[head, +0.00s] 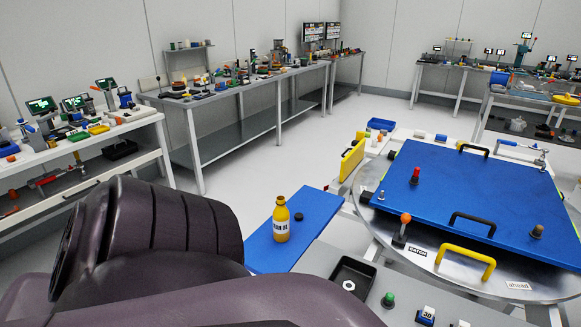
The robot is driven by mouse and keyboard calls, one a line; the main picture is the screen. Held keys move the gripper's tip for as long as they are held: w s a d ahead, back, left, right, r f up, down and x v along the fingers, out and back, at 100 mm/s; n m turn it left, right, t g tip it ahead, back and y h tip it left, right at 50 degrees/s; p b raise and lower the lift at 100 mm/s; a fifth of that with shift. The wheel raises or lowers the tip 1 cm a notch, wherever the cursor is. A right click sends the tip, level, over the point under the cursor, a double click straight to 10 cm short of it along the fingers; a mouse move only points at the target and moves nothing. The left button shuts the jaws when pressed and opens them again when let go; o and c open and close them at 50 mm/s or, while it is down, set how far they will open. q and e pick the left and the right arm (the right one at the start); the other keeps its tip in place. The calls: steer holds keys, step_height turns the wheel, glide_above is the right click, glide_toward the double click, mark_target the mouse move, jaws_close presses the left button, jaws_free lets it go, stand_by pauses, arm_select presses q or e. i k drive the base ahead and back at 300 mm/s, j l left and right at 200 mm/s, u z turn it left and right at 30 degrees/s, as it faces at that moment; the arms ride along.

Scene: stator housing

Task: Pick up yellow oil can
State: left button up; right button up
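The yellow oil can (281,221) is a small yellow bottle with a narrow neck and a white label with dark lettering. It stands upright on a blue board (313,217) in the lower middle of the head view. A large dark purple arm part of mine fills the lower left, to the left of the can, with a gap between them. Neither gripper shows in this view, and nothing is seen holding the can.
A small dark round piece (299,216) lies right of the can. A black tray (352,281) with a nut sits in front. A round metal table (457,268) with a blue plate (465,185) and handles stands at right. Cluttered benches (240,90) line the walls; floor between is clear.

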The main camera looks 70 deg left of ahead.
mark_target(281, 215)
steer(key=i+u, duration=0.15)
steer(key=u, duration=0.2)
steer(key=i+u, duration=0.15)
steer(key=u, duration=1.55)
